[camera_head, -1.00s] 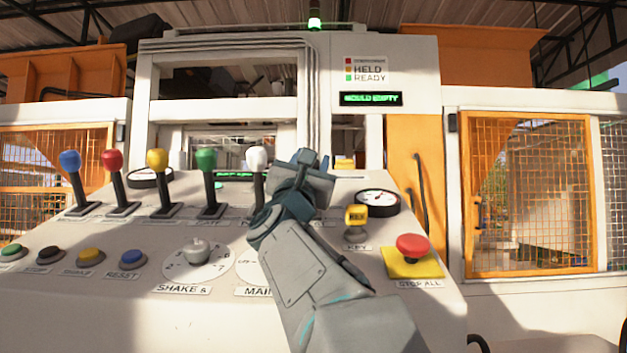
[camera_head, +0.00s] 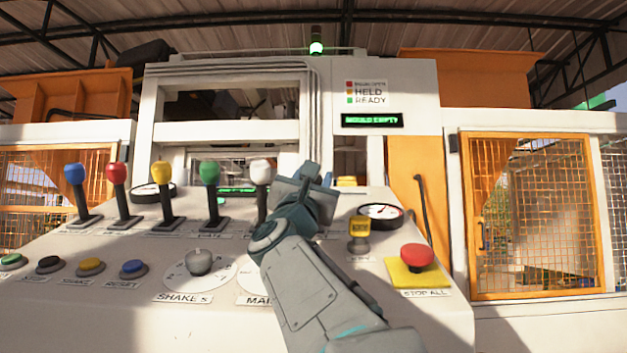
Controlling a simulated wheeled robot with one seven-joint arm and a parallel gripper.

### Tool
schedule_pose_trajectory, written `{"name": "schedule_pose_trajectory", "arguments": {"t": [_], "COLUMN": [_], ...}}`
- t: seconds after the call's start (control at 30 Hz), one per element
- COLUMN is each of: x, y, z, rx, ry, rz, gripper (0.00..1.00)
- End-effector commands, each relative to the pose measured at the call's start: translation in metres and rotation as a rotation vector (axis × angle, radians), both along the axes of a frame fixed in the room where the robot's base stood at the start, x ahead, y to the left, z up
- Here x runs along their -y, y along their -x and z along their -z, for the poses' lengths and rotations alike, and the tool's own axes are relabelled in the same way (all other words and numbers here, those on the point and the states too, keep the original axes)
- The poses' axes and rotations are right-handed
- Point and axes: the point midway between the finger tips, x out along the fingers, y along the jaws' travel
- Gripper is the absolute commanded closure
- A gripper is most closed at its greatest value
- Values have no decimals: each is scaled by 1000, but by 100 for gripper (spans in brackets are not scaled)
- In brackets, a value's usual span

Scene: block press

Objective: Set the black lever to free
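No black-knobbed lever shows in the head view. If it is on the console, my arm may be hiding it. My gripper (camera_head: 309,177) is over the right part of the lever row, just right of the white-knobbed lever (camera_head: 260,174). Its fingers point away from the camera, so I cannot tell whether they are open or shut, or touching anything. Left of the white lever stand levers with green (camera_head: 210,174), yellow (camera_head: 161,176), red (camera_head: 117,175) and blue (camera_head: 75,175) knobs. The labels below the levers are too small or covered to read.
Right of my arm are a yellow key switch (camera_head: 359,230), a round gauge (camera_head: 381,214) and a red stop button (camera_head: 417,256) on a yellow plate. In front of the levers are several push buttons and a grey dial (camera_head: 199,262). A display (camera_head: 372,120) reads MOULD EMPTY.

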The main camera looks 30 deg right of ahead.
Motion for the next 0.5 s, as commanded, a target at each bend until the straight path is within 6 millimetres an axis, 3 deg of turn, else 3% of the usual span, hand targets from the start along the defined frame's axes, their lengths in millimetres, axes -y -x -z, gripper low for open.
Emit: {"name": "schedule_pose_trajectory", "arguments": {"t": [0.03, 0.1, 0.5], "x": [0, 0, -5], "y": [1, 1, 5], "z": [0, 0, 5], "rx": [1, 2, 1], "ry": [0, 0, 1], "rz": [0, 0, 0], "gripper": [54, 41, 41]}}
